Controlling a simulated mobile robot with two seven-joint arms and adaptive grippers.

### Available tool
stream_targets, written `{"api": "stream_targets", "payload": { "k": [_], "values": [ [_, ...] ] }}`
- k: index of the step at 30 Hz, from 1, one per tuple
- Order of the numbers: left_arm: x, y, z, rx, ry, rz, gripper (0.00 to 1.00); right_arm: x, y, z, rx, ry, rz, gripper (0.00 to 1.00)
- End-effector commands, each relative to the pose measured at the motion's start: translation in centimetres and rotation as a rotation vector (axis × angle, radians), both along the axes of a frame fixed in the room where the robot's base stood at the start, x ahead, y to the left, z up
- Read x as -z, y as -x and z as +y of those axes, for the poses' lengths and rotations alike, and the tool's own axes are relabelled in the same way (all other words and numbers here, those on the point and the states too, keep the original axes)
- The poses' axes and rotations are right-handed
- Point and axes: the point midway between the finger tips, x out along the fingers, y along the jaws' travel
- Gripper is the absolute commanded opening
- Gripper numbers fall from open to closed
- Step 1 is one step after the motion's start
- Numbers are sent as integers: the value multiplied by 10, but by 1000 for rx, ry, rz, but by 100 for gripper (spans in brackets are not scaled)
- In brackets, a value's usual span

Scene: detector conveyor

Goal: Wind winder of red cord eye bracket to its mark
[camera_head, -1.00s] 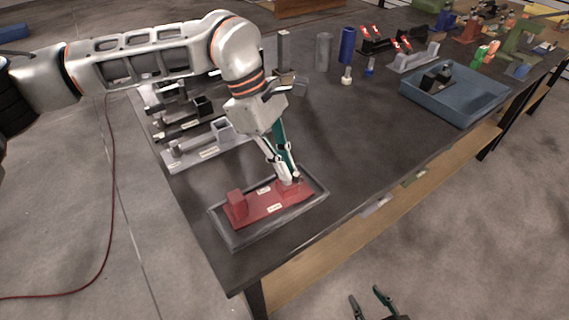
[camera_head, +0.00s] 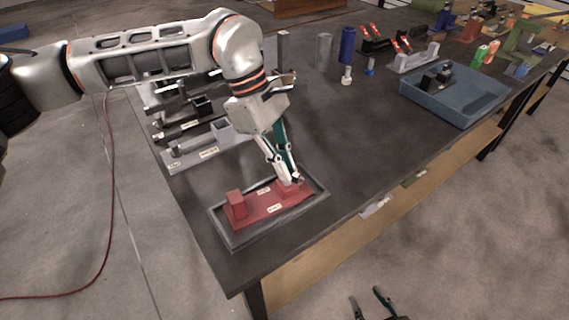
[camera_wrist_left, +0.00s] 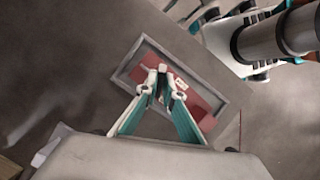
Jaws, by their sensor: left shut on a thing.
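The red bracket (camera_head: 262,207) lies flat in a shallow grey tray (camera_head: 232,243) near the table's front left corner. It has a raised red block at its left end and small white labels on its base. It also shows in the left wrist view (camera_wrist_left: 205,97). My left gripper (camera_head: 294,180) points down at the bracket's right end, shut on a small part there; the fingers hide most of that part, likely the winder. Its mark cannot be made out. My right gripper (camera_head: 373,301) is open and empty at the bottom edge, in front of the table.
Grey and black brackets (camera_head: 208,150) stand behind the tray on the left. A blue bin (camera_head: 455,98) with dark parts is at the right. Cylinders (camera_head: 347,46) and red and grey fixtures stand at the back. The table's middle is clear.

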Motion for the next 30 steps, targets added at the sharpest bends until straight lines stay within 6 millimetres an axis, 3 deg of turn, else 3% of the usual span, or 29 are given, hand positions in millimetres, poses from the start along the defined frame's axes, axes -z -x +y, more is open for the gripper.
{"api": "stream_targets", "payload": {
  "k": [30],
  "values": [
    [0,0,0,31,-1,0,0,2,3,0,0,1,5,40]
  ]
}}
